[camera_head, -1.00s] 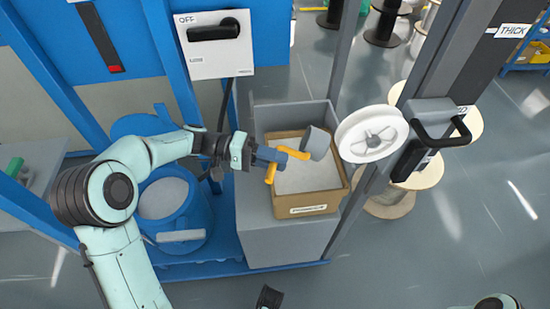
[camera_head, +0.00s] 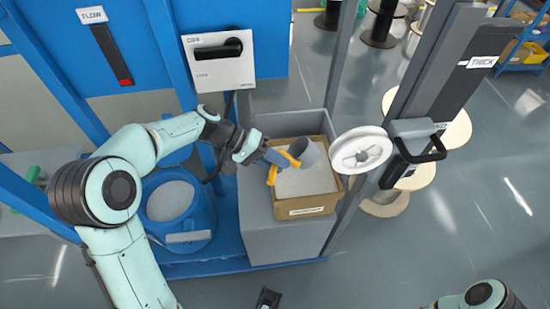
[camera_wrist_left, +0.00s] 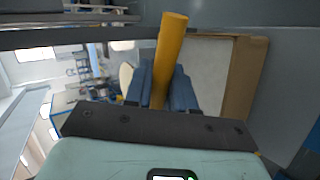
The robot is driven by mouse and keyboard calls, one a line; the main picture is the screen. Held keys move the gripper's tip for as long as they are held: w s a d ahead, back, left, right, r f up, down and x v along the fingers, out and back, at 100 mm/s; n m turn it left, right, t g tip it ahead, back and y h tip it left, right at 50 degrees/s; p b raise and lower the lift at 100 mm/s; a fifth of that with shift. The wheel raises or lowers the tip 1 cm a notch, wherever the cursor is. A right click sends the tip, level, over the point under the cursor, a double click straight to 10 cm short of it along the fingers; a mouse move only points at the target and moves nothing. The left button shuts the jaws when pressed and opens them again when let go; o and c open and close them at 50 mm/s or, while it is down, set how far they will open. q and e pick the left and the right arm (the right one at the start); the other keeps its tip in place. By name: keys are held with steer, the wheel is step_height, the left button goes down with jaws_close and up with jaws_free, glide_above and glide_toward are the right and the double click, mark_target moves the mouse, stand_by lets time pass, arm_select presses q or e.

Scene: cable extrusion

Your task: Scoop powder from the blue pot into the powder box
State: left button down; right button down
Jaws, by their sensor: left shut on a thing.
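My left gripper (camera_head: 278,159) is shut on the yellow handle of a scoop with a grey cup (camera_head: 305,151). It holds the scoop over the brown powder box (camera_head: 307,207), near the box's back. The cup is tilted, and whether powder is in it cannot be seen. Pale powder (camera_head: 305,182) covers the inside of the box. In the left wrist view, the yellow scoop handle (camera_wrist_left: 168,58) stands between the blue fingers, with the box (camera_wrist_left: 250,75) beyond. The blue pot (camera_head: 192,240), with pale powder inside, stands left of the box, below my forearm.
The box sits in a grey holder (camera_head: 262,235) between upright posts. A white spool (camera_head: 361,150) is close at the right of the box. A panel with a black handle (camera_head: 218,60) is behind. Open floor lies at the front right.

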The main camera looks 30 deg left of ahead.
arm_select(q)
steer(key=shift+r+y+p, duration=0.6)
steer(key=shift+p, duration=0.35)
steer(key=shift+r+g+y+p, duration=0.25)
steer(key=shift+y+p, duration=0.25)
steer(key=shift+p, duration=0.4)
steer(key=y+p, duration=0.1)
steer(key=p, duration=0.2)
steer(key=shift+d+r+g+y, duration=0.1)
steer(key=shift+r+g+y, duration=0.15)
steer(key=shift+y, duration=0.15)
steer(key=r+y+p, duration=0.1)
steer(key=y+p, duration=0.1)
steer(key=p, duration=0.1)
steer(key=shift+r+g+y+p, duration=0.3)
steer(key=shift+g+y+p, duration=0.1)
steer(key=shift+y+p, duration=0.55)
steer(key=shift+w+y+p, duration=0.1)
steer(key=shift+y+p, duration=0.15)
steer(key=shift+p, duration=0.2)
arm_select(e)
steer(key=w+r, duration=0.2)
steer(key=r, duration=0.5)
steer(key=w+r, duration=0.3)
steer(key=r, duration=0.4)
steer(key=shift+w, duration=0.25)
arm_select(q)
steer(key=shift+f, duration=0.1)
arm_select(e)
steer(key=shift+s, duration=0.1)
